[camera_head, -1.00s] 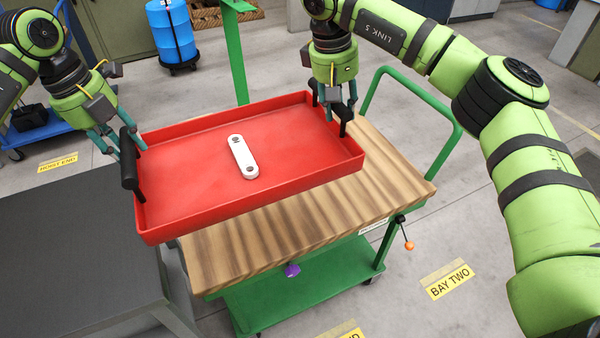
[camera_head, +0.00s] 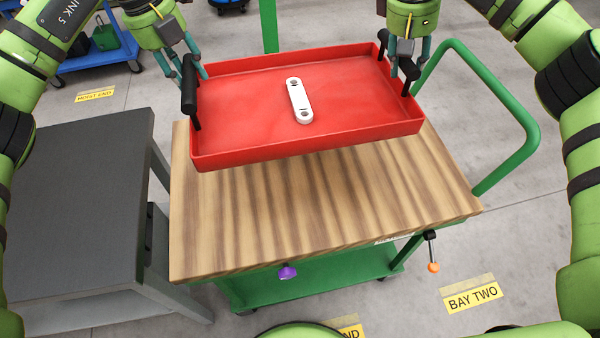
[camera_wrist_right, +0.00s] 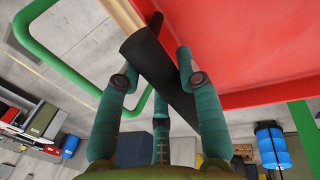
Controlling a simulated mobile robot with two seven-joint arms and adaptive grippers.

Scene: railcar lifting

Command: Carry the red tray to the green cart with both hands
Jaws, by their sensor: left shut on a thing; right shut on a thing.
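The red tray (camera_head: 310,146) is over the back part of the green cart's wooden top (camera_head: 330,205) in the head view. It looks roughly level; I cannot tell the gap beneath it. A white bar-shaped part (camera_head: 299,100) with dark end holes lies inside. My left gripper (camera_head: 194,76) is shut on the black handle at the tray's left end. My right gripper (camera_head: 402,68) is shut on the right-end handle. In the right wrist view, the fingers close around that black handle (camera_wrist_right: 160,70), beside the red tray wall (camera_wrist_right: 235,40).
A dark grey table (camera_head: 70,200) stands close to the cart's left. The cart's green push rail (camera_head: 525,120) rises at right, and a green post (camera_head: 268,25) stands behind the tray. Orange (camera_head: 433,267) and purple (camera_head: 288,272) knobs are at the cart's front. The front wooden top is bare.

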